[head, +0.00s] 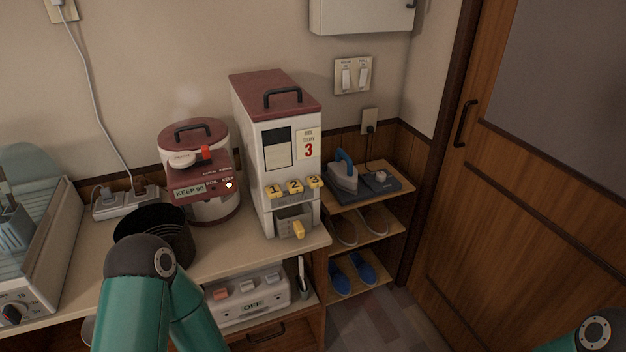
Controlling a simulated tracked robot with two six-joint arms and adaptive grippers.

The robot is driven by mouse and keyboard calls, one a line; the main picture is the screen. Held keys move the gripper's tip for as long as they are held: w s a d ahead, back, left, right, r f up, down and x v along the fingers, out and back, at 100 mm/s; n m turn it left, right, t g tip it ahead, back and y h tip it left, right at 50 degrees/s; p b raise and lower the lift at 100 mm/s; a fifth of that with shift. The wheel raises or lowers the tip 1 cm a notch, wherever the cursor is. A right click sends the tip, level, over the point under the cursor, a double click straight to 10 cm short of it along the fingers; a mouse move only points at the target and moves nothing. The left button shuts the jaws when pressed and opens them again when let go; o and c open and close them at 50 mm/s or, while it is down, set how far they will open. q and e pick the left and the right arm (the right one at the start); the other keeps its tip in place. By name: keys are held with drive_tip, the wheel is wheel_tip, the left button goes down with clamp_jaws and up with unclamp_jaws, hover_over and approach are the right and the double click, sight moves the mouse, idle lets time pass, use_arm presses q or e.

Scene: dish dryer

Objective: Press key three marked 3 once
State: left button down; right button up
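The key marked 3 (315,181) is the rightmost of the yellow keys on the front of a white dispenser (263,160) with a dark red lid. Keys 1 (274,190) and 2 (295,186) sit to its left in the same row. Nothing touches the key marked 3. My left arm shows at the lower left, but its gripper is not visible. Only a bit of my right arm shows at the bottom right corner, and its gripper is out of view.
A dark red and white cooker (212,208) stands left of the dispenser, with a black open pot (158,225) in front of it. Right is a shelf (371,196) with an iron (343,175) and slippers below.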

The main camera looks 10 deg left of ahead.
clamp_jaws()
idle(1.1)
